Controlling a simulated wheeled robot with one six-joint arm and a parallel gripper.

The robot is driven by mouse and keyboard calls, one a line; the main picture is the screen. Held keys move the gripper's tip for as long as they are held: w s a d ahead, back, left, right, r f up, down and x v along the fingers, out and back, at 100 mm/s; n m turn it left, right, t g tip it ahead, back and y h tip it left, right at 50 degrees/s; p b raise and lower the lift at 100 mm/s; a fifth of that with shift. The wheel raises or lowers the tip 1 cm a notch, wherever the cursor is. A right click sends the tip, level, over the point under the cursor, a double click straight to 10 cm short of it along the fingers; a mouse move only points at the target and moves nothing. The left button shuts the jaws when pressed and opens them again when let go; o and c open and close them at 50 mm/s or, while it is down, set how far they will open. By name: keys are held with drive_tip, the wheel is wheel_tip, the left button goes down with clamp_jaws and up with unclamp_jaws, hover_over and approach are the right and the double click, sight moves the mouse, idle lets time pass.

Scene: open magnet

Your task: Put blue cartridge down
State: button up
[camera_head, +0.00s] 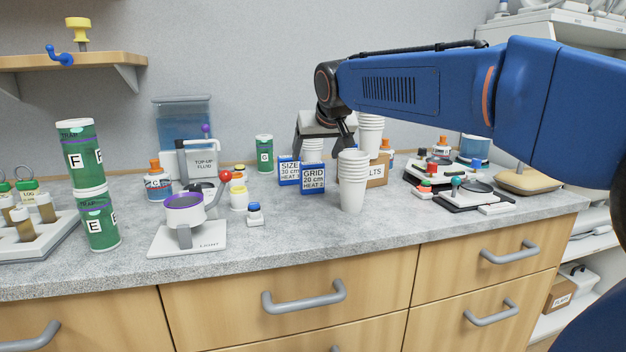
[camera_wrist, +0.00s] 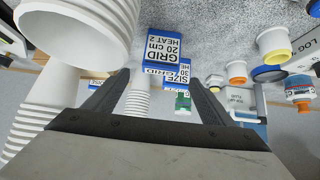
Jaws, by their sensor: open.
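Two blue cartridges with white labels stand on the counter. The front one, marked GRID 20 cm HEAT 2 (camera_head: 313,179), is upright left of the white cup stack; it also shows at the top middle of the wrist view (camera_wrist: 163,46). The other, marked SIZE 30 cm (camera_head: 289,171), is just behind and left of it, partly covered in the wrist view (camera_wrist: 183,76). My gripper (camera_wrist: 160,77) is open, with nothing visibly held between its fingers. In the head view it is above and behind the cartridges, its fingertips partly hidden.
White cup stacks (camera_head: 353,180) stand close to the right of the GRID cartridge, one looming large in the wrist view (camera_wrist: 75,28). A cardboard box (camera_head: 377,172) is behind them. A white lens stand (camera_head: 186,238) is at left. The counter front (camera_head: 300,220) is clear.

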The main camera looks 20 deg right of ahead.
sight(310, 170)
drive_tip(key=x, duration=1)
drive_tip(key=shift+w+f, duration=0.2)
drive_tip(key=shift+f, duration=0.05)
drive_tip(key=c, duration=1.3)
